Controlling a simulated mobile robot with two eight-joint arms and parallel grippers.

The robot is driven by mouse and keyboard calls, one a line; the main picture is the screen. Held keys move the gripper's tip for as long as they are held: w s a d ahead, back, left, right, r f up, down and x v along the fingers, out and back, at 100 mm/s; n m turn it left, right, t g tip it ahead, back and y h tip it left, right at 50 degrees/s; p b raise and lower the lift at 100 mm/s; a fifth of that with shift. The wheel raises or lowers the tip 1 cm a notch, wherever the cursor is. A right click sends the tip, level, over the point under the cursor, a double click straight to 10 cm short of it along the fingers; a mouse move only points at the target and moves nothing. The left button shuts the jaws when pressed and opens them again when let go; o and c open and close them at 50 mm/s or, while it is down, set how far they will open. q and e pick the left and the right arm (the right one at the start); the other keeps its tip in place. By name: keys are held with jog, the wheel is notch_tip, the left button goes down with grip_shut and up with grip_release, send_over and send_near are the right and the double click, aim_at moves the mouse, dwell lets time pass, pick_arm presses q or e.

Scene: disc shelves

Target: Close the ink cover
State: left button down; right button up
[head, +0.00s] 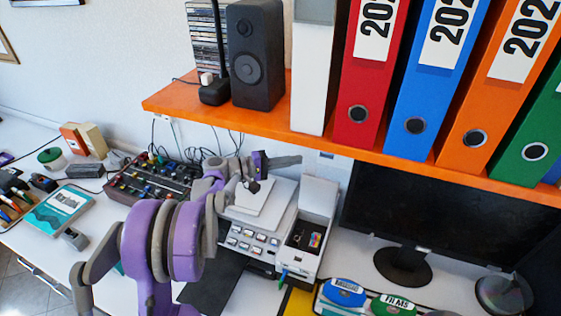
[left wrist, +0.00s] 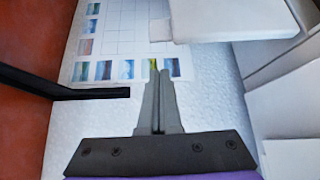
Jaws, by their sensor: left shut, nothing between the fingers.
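The ink cover (head: 318,197) is a white flap standing raised at the back of the white printer's ink compartment. The compartment (head: 303,238) is open, and dark and coloured parts show inside. My left gripper (head: 288,161) is above the printer, up and left of the raised cover, just below the shelf edge. Its fingers are shut and empty, and they also show in the left wrist view (left wrist: 158,88). A white block (left wrist: 230,20) lies close to the fingertips there; I cannot tell if it is the cover. My right gripper is not in view.
The orange shelf (head: 215,112) with a speaker (head: 256,55) and binders (head: 432,70) overhangs the back. A monitor (head: 440,215) stands right of the printer (head: 255,235). A mixer (head: 150,185) stands left. A picture sheet (left wrist: 115,45) is behind the fingers.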

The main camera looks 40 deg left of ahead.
pick_arm(q)
jog(key=d, duration=0.1)
jog(key=s+d, duration=0.1)
jog(key=d, duration=0.1)
jog(key=shift+r+p, duration=0.1)
jog(key=shift+p, duration=0.25)
jog(key=shift+s, duration=0.15)
